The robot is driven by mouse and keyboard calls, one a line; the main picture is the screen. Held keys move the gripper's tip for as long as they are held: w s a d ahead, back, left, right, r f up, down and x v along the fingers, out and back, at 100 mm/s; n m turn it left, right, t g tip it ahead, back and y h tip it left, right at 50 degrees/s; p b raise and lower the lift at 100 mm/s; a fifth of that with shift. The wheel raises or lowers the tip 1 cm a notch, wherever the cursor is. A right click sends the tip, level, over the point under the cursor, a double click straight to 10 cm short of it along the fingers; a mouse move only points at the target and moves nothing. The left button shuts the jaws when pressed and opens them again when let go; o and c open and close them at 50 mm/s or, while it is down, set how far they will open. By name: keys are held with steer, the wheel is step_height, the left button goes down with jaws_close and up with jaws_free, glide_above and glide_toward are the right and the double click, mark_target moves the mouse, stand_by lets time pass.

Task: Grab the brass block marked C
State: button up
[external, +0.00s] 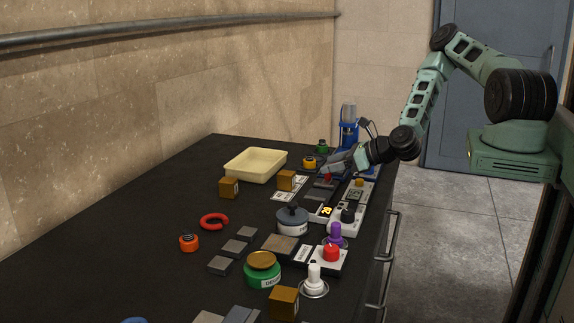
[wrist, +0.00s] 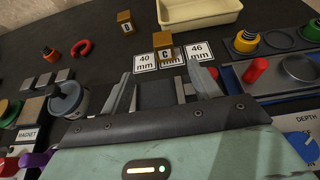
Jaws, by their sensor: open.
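The brass block marked C (wrist: 164,46) stands on the white size cards in the wrist view, its letter facing me. In the external view, the block on the cards (external: 286,180) appears to be the same one. My gripper (wrist: 164,84) is open and empty, its two fingers apart and short of the block, which stands beyond the gap between them. In the external view, my gripper (external: 336,168) is low over the bench, to the right of the block. A similar brass block marked D (wrist: 126,22) stands farther left, apart from it; it also shows in the external view (external: 229,187).
A cream tray (external: 255,164) stands behind the blocks. Cards marked 40 mm (wrist: 145,62) and 46 mm (wrist: 199,50) lie by block C. A red ring (external: 214,221), a grey-lidded pot (external: 292,221) and a third brass block (external: 284,302) are nearer the camera. A blue device (external: 348,130) stands behind my gripper.

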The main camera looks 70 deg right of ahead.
mark_target(289, 173)
steer(key=shift+w+d, duration=0.2)
steer(key=shift+w, duration=0.05)
steer(key=p+x, duration=0.5)
steer(key=x, duration=1.2)
steer(key=shift+d+p, duration=0.1)
steer(key=shift+p, duration=0.2)
jaws_close()
steer(key=shift+r, duration=0.1)
